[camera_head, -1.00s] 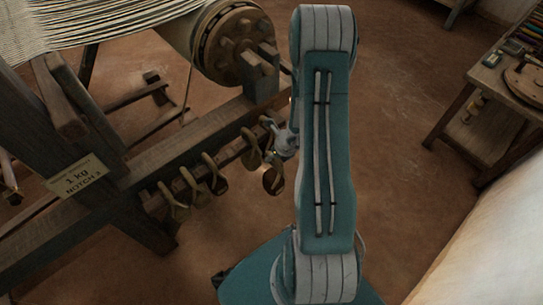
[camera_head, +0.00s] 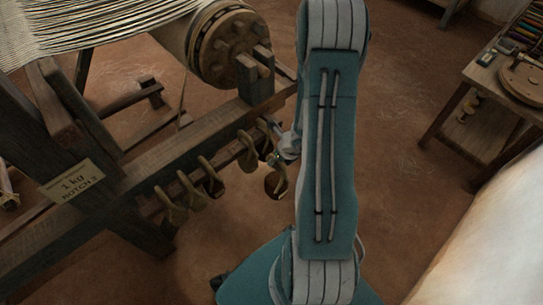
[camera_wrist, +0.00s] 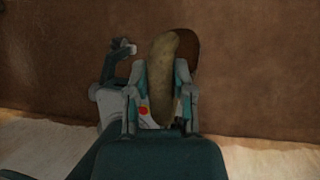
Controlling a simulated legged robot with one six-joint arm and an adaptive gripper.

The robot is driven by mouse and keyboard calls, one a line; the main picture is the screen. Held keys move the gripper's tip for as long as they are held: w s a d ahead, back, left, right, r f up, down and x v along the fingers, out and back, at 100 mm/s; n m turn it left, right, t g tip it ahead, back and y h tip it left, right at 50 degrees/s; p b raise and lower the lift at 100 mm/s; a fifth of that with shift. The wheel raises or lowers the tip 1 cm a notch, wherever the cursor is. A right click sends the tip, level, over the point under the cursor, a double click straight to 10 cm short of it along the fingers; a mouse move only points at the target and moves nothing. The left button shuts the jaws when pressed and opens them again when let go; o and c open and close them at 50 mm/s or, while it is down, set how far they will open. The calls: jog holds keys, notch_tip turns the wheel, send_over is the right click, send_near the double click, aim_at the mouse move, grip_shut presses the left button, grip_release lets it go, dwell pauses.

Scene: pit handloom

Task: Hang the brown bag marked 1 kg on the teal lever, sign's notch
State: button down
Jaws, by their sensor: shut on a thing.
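My gripper (camera_head: 279,160) is beside the near end of the loom's peg rail. It is shut on a brown bag (camera_head: 277,182), which hangs just right of the last bag on the rail. In the wrist view the bag (camera_wrist: 163,80) stands up between the two fingers of my gripper (camera_wrist: 160,95). No weight mark on it can be read. The sign (camera_head: 73,184) on the loom frame reads 1 kg and seems to read notch 3. I cannot make out the teal lever or its notches in either view.
Several similar bags (camera_head: 213,182) hang along the wooden rail (camera_head: 230,150), close left of the held bag. The loom's roller (camera_head: 222,45) and beam are above them. A side table (camera_head: 483,90) stands at the right. Bare floor (camera_head: 410,130) lies between.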

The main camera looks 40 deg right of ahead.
jog(key=s+d+r, duration=0.1)
jog(key=s, duration=1)
jog(key=shift+s, duration=0.4)
dwell(0.5)
jog(key=shift+w+d, duration=0.1)
dwell(0.8)
